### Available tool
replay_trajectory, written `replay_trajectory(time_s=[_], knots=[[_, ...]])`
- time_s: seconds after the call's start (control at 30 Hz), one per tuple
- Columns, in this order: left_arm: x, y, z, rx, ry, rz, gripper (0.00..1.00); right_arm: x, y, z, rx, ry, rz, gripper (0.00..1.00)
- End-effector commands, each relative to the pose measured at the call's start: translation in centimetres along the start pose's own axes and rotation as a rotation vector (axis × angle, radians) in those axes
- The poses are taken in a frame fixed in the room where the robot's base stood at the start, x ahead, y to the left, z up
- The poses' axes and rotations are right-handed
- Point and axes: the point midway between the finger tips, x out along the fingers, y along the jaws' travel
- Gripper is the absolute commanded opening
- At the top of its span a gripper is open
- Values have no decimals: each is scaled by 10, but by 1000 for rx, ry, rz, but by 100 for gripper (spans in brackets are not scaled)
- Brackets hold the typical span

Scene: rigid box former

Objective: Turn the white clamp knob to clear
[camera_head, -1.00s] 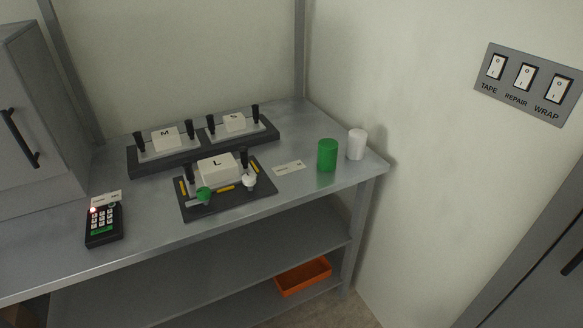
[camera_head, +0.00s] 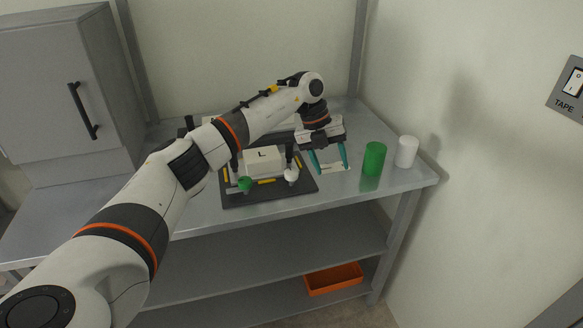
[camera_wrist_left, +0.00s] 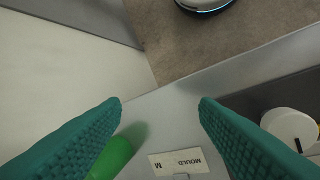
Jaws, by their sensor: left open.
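The white clamp knob (camera_head: 291,174) stands at the right front of the dark fixture plate (camera_head: 270,196) with the block marked L (camera_head: 264,162). In the left wrist view the white knob (camera_wrist_left: 290,125) is at the right, outside the right finger, with a dark line on its top. A green knob (camera_head: 245,184) is on the plate's left front. My left gripper (camera_head: 332,168) is open and empty, with teal fingers pointing down, over the bench right of the plate. Its fingers (camera_wrist_left: 160,102) are apart from the knob. My right gripper is not in view.
A green cylinder (camera_head: 373,159) and a white cylinder (camera_head: 407,152) stand right of my gripper. A label card (camera_wrist_left: 178,162) lies beneath it. Dark upright handles (camera_head: 289,153) flank the L block. My left arm hides much of the rear fixtures. An orange bin (camera_head: 333,278) sits on the lower shelf.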

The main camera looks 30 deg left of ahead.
Motion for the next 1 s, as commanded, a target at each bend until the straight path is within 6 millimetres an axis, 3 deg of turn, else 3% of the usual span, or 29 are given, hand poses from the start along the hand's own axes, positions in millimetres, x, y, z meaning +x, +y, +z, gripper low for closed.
replay_trajectory(time_s=[0.03,0.1,0.2,0.3,0.47,0.8,1.0], knots=[[-34,-19,-8,-36,43,-106,55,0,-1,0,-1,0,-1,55],[-66,-41,-13,-90,79,-223,55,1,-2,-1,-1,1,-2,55],[-94,-60,-14,-146,109,-319,55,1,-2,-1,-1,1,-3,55],[-100,-69,-14,-170,118,-356,55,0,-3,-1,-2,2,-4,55],[-82,-77,-15,-171,116,-360,55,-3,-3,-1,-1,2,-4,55],[-19,-99,-20,-169,114,-357,55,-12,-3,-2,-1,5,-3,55],[2,-107,-23,-168,115,-354,55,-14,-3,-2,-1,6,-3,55]])
